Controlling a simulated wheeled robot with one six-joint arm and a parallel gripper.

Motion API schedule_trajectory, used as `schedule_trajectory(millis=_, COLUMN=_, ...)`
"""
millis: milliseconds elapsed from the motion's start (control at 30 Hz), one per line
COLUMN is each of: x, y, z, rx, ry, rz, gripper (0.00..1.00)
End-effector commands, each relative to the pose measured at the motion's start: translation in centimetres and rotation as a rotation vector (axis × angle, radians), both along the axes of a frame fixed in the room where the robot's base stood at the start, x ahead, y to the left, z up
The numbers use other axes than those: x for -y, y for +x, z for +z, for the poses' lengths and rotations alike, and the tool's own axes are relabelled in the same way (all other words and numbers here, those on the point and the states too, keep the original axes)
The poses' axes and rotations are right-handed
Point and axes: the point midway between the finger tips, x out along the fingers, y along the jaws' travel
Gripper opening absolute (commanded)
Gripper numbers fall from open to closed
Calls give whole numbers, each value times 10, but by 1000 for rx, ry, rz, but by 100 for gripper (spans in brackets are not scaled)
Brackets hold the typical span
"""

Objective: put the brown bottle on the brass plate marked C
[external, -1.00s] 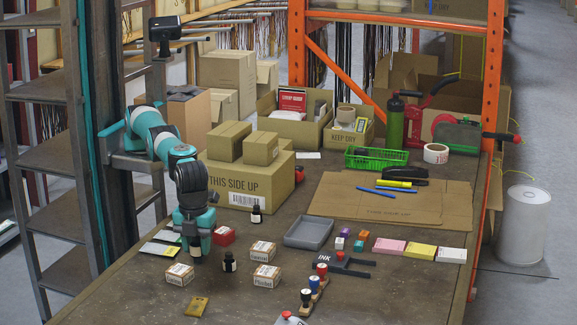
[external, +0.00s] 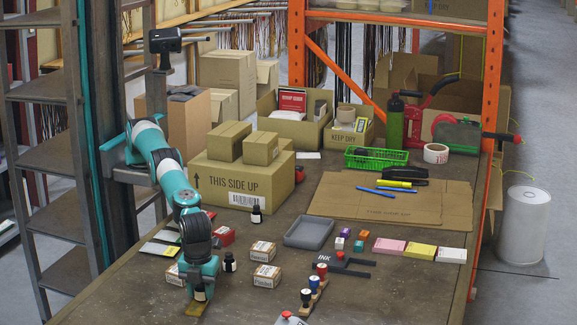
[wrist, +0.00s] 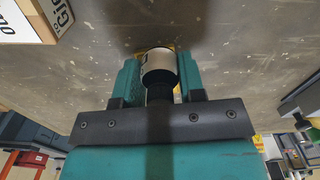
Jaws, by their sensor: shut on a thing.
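My gripper (external: 200,287) is shut on a small dark bottle with a white label (external: 199,294), held upright. In the wrist view the bottle (wrist: 158,68) sits between the two teal fingers. The brass plate (external: 194,309) lies on the table right below it, partly hidden by the bottle; a yellow edge of it (wrist: 172,47) shows behind the bottle in the wrist view. I cannot tell whether the bottle touches the plate, and its letter is not readable. Two similar bottles stand at the right of my arm, one near (external: 230,262) and one farther back (external: 257,214).
Small labelled boxes stand close by, one behind my gripper (external: 172,274) and two to its right (external: 267,276), (external: 263,251). The table's front left is clear.

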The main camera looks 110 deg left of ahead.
Motion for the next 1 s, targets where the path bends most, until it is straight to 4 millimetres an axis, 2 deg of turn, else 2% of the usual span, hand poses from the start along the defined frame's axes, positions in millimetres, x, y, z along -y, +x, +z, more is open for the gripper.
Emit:
schedule_trajectory(millis=233, x=0, y=0, z=-4, rx=0, ry=0, rz=0, gripper=9)
schedule_trajectory(millis=267, x=0, y=0, z=-3, rx=0, ry=0, rz=0, gripper=41)
schedule_trajectory(millis=300, x=0, y=0, z=-3, rx=0, ry=0, rz=0, gripper=51)
schedule_trajectory(millis=367, x=0, y=0, z=-3, rx=0, ry=0, rz=0, gripper=62)
schedule_trajectory(millis=633, x=0, y=0, z=-2, rx=0, ry=0, rz=0, gripper=62)
schedule_trajectory(millis=767, x=0, y=0, z=8, rx=1, ry=-2, rz=0, gripper=62)
schedule_trajectory(millis=867, x=1, y=1, z=25, rx=4, ry=-3, rz=0, gripper=62)
schedule_trajectory(millis=1000, x=1, y=1, z=59, rx=4, ry=-4, rz=0, gripper=62)
